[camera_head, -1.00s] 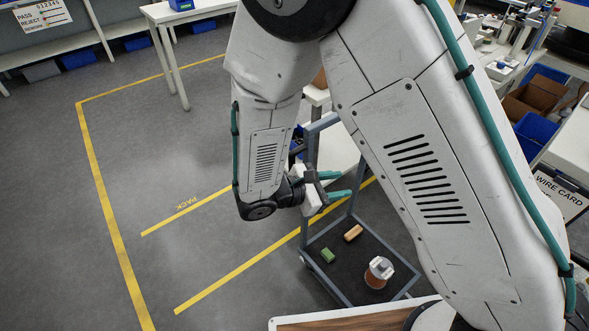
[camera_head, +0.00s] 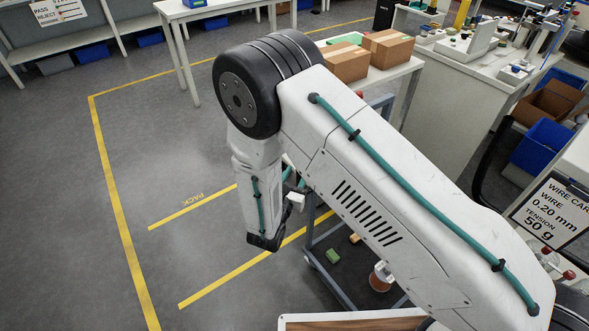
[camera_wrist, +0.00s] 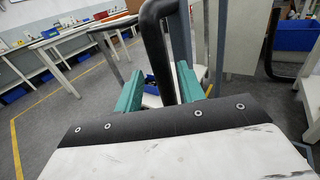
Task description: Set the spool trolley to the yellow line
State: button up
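The spool trolley (camera_head: 335,284) has a grey-blue frame and a dark lower shelf; my arm hides much of it. A copper-coloured spool (camera_head: 380,280), a green block (camera_head: 332,256) and a tan block (camera_head: 355,238) are on the shelf. A yellow floor line (camera_head: 225,284) runs up to the trolley's left side; a shorter one (camera_head: 190,208) is marked PACK. My gripper (camera_head: 293,187) is mostly hidden in the head view. In the wrist view its teal fingers (camera_wrist: 160,74) are apart, with a dark curved bar (camera_wrist: 153,40) between them and a gap at the left finger; contact is unclear.
A white table with cardboard boxes (camera_head: 386,46) stands behind the trolley. A workbench (camera_head: 470,70) and blue bins (camera_head: 545,143) are at right. A wood-topped surface (camera_head: 350,322) is at the bottom edge. Open grey floor (camera_head: 60,220) lies at left.

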jog(key=shift+x, duration=1.5)
jog(key=shift+d, duration=0.15)
